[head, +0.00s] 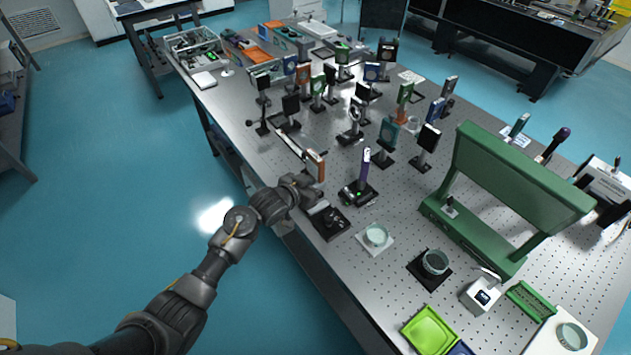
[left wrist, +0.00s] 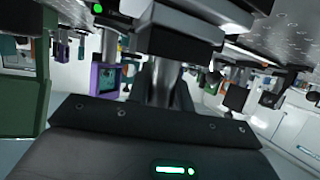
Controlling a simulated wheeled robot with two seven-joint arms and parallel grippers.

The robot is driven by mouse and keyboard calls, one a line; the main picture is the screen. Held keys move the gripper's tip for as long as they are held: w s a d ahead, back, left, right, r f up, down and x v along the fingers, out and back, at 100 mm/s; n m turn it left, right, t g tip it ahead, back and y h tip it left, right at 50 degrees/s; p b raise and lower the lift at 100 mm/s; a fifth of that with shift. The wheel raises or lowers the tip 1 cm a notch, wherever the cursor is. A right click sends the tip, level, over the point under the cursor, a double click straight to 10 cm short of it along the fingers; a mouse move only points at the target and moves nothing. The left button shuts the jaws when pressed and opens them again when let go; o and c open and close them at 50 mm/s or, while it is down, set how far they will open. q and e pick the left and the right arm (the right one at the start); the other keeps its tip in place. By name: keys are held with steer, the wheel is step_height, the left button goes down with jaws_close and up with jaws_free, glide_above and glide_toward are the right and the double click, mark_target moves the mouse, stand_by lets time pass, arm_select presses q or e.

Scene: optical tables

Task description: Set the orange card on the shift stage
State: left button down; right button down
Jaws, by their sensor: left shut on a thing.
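To the right, a purple card (head: 365,162) stands on another black stage (head: 358,193) with a green light. I cannot tell for sure which is the shift stage. The left wrist view shows a purple-framed card (left wrist: 106,79). My right gripper is not in view.
A white pad with a pale glass dish (head: 376,236) and a black plate with a ring (head: 435,262) lie nearby. A large green frame (head: 515,190) stands to the right. Several posts with cards crowd the table behind. A lime tray (head: 429,332) is at the front.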

arm_select(q)
steer(key=c, duration=1.2)
jaws_free()
steer(key=shift+f, duration=0.1)
steer(key=shift+c, duration=0.2)
steer(key=shift+r, duration=0.3)
steer(key=shift+s+a, duration=0.25)
steer(key=v, duration=1.1)
steer(key=shift+b, duration=0.4)
steer(key=shift+s, duration=0.1)
